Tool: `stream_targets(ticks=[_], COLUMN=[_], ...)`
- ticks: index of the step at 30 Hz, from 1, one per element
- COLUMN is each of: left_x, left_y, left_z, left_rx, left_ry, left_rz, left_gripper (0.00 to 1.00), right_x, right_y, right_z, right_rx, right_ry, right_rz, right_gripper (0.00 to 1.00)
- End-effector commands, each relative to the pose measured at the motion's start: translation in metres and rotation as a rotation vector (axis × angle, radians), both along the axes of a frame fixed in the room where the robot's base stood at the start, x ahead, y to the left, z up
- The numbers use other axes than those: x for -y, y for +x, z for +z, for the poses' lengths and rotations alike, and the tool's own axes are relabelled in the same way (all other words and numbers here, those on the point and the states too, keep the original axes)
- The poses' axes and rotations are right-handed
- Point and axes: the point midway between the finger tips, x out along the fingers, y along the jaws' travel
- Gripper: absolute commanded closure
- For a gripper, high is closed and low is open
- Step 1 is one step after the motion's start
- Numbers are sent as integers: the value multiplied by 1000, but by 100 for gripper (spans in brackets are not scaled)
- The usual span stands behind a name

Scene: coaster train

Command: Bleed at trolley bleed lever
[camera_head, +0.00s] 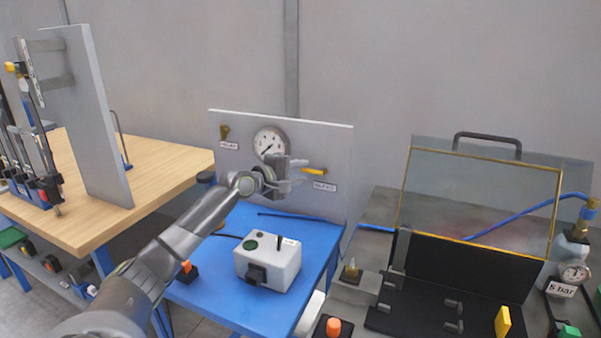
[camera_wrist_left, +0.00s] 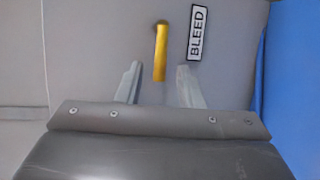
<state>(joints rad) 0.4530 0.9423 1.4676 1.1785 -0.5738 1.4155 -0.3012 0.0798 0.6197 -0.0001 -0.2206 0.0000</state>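The yellow bleed lever (camera_head: 314,171) sticks out from the grey panel (camera_head: 334,147) on the blue trolley, just above a white BLEED label (camera_head: 325,187). My left gripper (camera_head: 299,174) is in front of the panel, with its fingers pointing at the lever from the left. In the left wrist view the lever (camera_wrist_left: 160,52) lies between the lines of the two fingers (camera_wrist_left: 157,85), which are apart. The lever's end reaches near the level of the fingertips; I cannot tell whether it is touched. The BLEED label (camera_wrist_left: 196,33) is beside it. My right gripper is not in view.
A round gauge (camera_head: 270,143) and an inlet label (camera_head: 229,146) are on the same panel. A white box (camera_head: 268,262) stands on the blue trolley top (camera_head: 215,290). A wooden bench (camera_head: 160,170) is at left; a machine with a clear guard (camera_head: 480,190) is at right.

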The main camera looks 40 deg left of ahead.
Motion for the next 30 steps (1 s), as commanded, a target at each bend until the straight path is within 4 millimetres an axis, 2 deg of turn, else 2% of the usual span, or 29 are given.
stream_targets(ticks=[11,12,20,30], left_x=[2,2,1,2], left_y=[7,6,6,6], left_z=[-1,-1,-2,2], left_rx=[-1,-1,-1,-8], left_ry=[1,1,1,26], left_rz=[-1,-1,0,0], left_gripper=[66,68,100,100], right_x=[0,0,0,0], right_y=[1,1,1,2], right_z=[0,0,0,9], right_rx=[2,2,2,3], right_ry=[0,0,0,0], right_rz=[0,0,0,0], right_gripper=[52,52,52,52])
